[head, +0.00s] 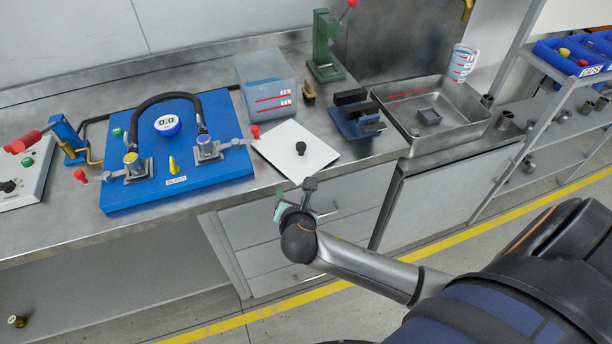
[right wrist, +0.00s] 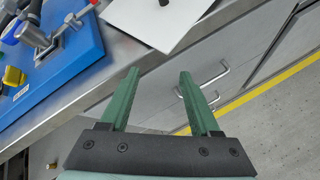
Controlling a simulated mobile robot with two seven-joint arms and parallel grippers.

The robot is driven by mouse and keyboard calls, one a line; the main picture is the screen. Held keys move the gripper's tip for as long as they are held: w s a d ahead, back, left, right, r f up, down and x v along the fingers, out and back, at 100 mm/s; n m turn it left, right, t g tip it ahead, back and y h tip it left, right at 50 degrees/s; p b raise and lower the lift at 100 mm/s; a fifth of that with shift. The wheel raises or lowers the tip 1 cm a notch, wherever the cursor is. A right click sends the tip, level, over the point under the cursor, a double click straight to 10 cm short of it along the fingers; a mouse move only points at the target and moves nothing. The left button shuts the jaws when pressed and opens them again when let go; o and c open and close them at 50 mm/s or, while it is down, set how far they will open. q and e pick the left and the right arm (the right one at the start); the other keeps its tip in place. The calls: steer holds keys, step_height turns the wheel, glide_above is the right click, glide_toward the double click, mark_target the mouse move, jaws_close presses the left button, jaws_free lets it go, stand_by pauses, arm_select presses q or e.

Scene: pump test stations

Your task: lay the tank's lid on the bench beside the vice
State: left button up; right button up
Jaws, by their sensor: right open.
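The lid is a white square plate (head: 318,158) with a black knob (head: 301,148). It lies flat on the bench (head: 225,210), knob up, just left of the vice (head: 358,120), with its near corner at the bench's front edge. The translucent tank (head: 267,90), with red marks, stands behind the lid and looks uncovered. My right gripper (head: 297,193) is in front of the bench edge, nearer to me than the lid and apart from it. In the right wrist view its green fingers (right wrist: 160,82) are spread and empty, with part of the lid (right wrist: 150,18) beyond them. My left gripper is out of view.
A blue pump board (head: 190,185) with gauge, hose and clamps is left of the lid. A green press (head: 324,55) stands behind the vice. A steel sink tray (head: 440,125) is to the right. Drawers with bar handles are below the bench edge.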

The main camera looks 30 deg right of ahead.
steer(key=s+a+f+m+y, duration=0.3)
steer(key=s+f+m, duration=0.2)
steer(key=s+m, duration=0.3)
steer(key=s+a+f+m+y, duration=0.4)
steer(key=s+m, duration=0.5)
steer(key=m, duration=0.6)
steer(key=shift+s+f+g, duration=0.15)
steer(key=shift+f+g, duration=0.15)
steer(key=shift+f, duration=0.95)
